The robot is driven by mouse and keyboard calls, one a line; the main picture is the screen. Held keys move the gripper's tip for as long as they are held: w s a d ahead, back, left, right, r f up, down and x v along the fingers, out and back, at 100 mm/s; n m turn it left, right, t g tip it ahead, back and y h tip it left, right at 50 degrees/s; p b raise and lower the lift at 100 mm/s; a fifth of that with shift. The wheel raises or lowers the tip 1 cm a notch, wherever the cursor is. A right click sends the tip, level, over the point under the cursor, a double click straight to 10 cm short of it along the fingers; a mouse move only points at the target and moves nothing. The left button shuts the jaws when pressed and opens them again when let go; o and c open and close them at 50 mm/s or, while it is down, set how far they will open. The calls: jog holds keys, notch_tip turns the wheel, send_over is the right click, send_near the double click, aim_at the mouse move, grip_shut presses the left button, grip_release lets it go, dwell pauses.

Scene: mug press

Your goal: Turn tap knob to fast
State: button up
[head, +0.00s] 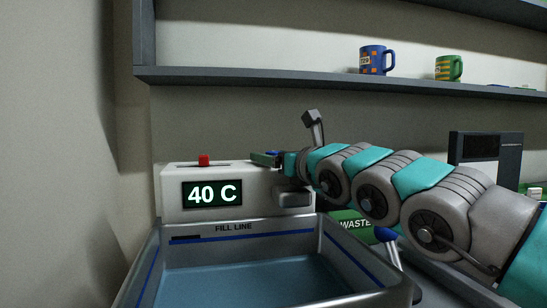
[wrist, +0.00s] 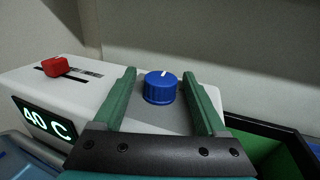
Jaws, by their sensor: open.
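The tap knob (wrist: 160,88) is a blue ribbed dial with a white pointer mark on top, on the white tap unit (wrist: 100,78). In the wrist view its mark points toward the back, tilted slightly right. My gripper (wrist: 160,85) is open, with one green finger on each side of the knob and gaps visible on both sides. In the head view my gripper (head: 272,158) is at the right end of the tap unit (head: 178,208), beside my arm. I cannot make out the knob's speed labels.
A red slider (head: 204,160) sits on top of the unit, above a display (head: 212,194) reading 40 C. A basin (head: 320,243) with a fill line holds water in front. A green waste bin (head: 352,224) stands at the right. Mugs stand on the shelf (head: 250,76) above.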

jog(key=shift+s, duration=0.1)
jog(key=shift+b+v, duration=0.45)
jog(key=shift+v, duration=3.35)
